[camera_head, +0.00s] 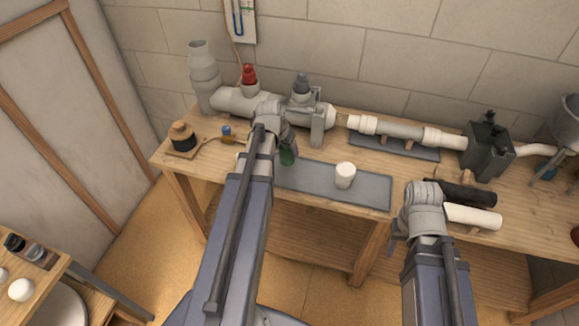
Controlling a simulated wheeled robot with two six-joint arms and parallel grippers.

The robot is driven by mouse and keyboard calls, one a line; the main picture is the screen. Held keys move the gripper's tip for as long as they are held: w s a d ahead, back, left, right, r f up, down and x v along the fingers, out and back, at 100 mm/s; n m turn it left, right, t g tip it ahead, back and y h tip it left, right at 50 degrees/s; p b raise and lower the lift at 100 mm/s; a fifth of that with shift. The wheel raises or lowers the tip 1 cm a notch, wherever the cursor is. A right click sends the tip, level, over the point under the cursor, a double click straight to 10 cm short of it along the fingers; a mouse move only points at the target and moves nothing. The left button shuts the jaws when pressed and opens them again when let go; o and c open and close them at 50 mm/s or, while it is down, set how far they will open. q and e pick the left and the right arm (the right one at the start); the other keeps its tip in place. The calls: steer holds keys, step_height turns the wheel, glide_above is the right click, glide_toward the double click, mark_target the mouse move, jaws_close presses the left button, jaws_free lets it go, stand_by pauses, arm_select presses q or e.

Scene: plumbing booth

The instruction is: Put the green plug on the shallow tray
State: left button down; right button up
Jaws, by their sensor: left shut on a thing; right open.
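The green plug (287,158) is a small dark green piece at the tip of my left gripper (286,149). That gripper is shut on it and points down at the left end of the shallow tray (318,181). I cannot tell whether the plug touches the tray. The tray is a flat grey rectangle along the front of the workbench, its left end partly hidden by my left arm. My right gripper (398,236) is open and empty, in front of the bench's edge to the right of the tray, mostly hidden behind its wrist.
A white cup-like piece (345,175) stands on the tray. Grey pipework (240,99) with a red-topped valve (249,76) runs along the back. A black roll (466,193) and a white roll (472,216) lie right of the tray. A dark box (487,150) stands behind them.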

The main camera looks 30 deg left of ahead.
mark_target(286, 158)
arm_select(q)
steer(key=shift+f+b, duration=2)
steer(key=shift+f, duration=0.5)
steer(key=shift+f, duration=0.2)
steer(key=shift+c, duration=0.3)
jaws_free()
steer(key=shift+r, duration=0.2)
steer(key=p+v, duration=1.1)
steer(key=v, duration=0.1)
steer(key=shift+s+d, duration=0.1)
